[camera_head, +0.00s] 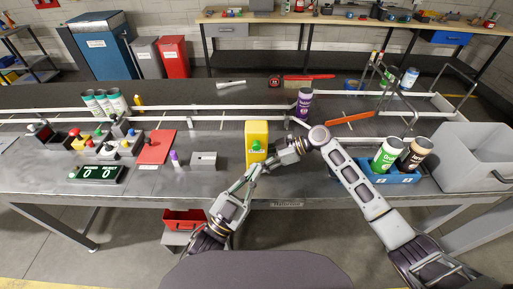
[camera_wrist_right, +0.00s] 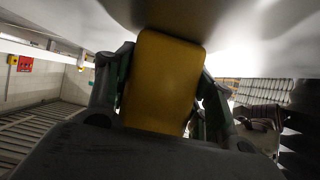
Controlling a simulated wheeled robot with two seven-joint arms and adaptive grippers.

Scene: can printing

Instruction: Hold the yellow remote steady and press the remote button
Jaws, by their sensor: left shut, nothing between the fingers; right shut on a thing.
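The yellow remote (camera_head: 257,132) stands upright near the front edge of the table in the head view, with a green button (camera_head: 256,146) on its face. My right gripper (camera_head: 264,158) is shut on the remote's lower part; the right wrist view shows the remote (camera_wrist_right: 162,80) between its two fingers (camera_wrist_right: 160,95). My left gripper (camera_head: 252,172) is shut and empty, its tip just below the green button. I cannot tell whether the tip touches the remote.
A grey block (camera_head: 204,161), a purple marker (camera_head: 175,158) and a red board (camera_head: 157,146) lie to the left. A blue tray (camera_head: 404,179) with two cans stands to the right, beside a grey bin (camera_head: 470,160). A purple can (camera_head: 304,104) is on the conveyor behind.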

